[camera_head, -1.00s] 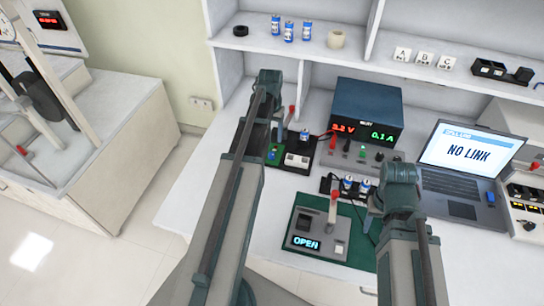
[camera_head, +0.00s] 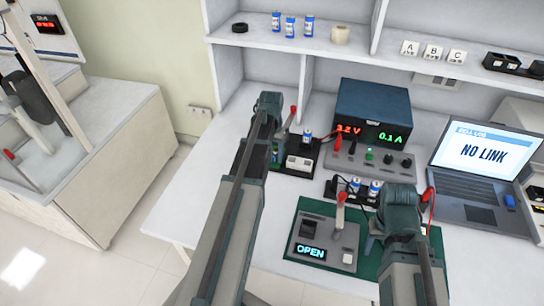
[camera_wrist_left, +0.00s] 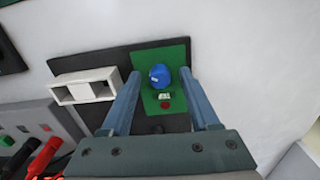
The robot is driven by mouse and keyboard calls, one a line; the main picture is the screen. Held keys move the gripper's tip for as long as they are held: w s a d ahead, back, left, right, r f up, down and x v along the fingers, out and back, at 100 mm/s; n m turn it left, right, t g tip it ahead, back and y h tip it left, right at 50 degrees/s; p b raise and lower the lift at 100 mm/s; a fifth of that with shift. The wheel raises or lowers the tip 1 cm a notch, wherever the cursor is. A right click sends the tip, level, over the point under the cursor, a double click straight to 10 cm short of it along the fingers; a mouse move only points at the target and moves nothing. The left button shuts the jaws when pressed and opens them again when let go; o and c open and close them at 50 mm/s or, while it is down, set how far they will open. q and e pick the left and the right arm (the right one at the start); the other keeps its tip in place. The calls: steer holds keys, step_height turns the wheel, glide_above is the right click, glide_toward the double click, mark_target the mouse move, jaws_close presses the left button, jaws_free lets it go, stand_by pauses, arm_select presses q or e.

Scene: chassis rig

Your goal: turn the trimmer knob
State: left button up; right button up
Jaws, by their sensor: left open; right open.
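The trimmer knob is the blue round knob (camera_wrist_left: 159,76) on a green board (camera_wrist_left: 176,53) in the left wrist view. My left gripper (camera_wrist_left: 160,85) is open, with one finger on each side of the knob in that view. I cannot tell whether the fingers touch it. My right gripper (camera_head: 372,237) is open and appears empty, over the right part of a green mat.
A white block (camera_wrist_left: 85,86) stands beside the green board. A tester (camera_head: 325,235) reads OPEN on the mat (camera_head: 308,206). A laptop (camera_head: 485,175) shows NO LINK.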

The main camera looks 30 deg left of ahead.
arm_select(q)
jaws_close()
steer(key=shift+n, duration=1.2)
jaws_free()
arm_select(e)
steer(key=shift+r, duration=0.1)
